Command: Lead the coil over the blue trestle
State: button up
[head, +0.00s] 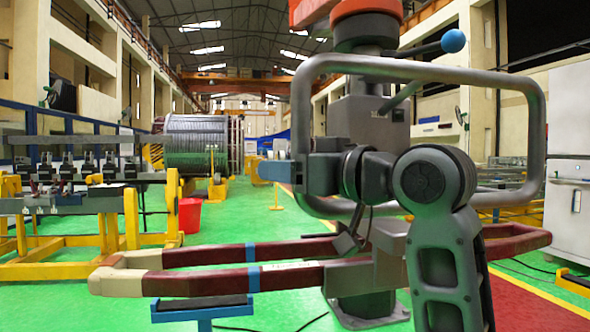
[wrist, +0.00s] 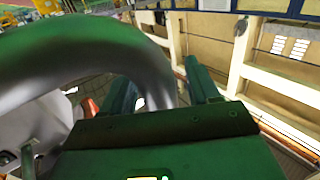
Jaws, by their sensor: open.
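The coil (head: 205,281) is a long maroon loop with a cream left end and blue bands, level in the head view. Its middle is hidden behind my arm and the grey lifting device (head: 368,120). The blue trestle (head: 202,309) shows low in the picture, below the coil's left part; I cannot tell whether they touch. A grey tube handle (head: 425,64) loops around the device. My gripper (head: 283,171) is open at the handle's left upright. In the wrist view the handle tube (wrist: 80,52) runs down between the open fingers (wrist: 160,92).
A yellow stand (head: 130,220) with grey machinery is at left, with a red bucket (head: 190,215) and a large wire drum (head: 197,140) behind. A white cabinet (head: 568,215) stands at right. Green floor lies open in the middle.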

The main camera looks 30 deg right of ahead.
jog(key=shift+c, duration=0.3)
grip_shut()
dwell(0.9)
dwell(0.6)
dwell(1.4)
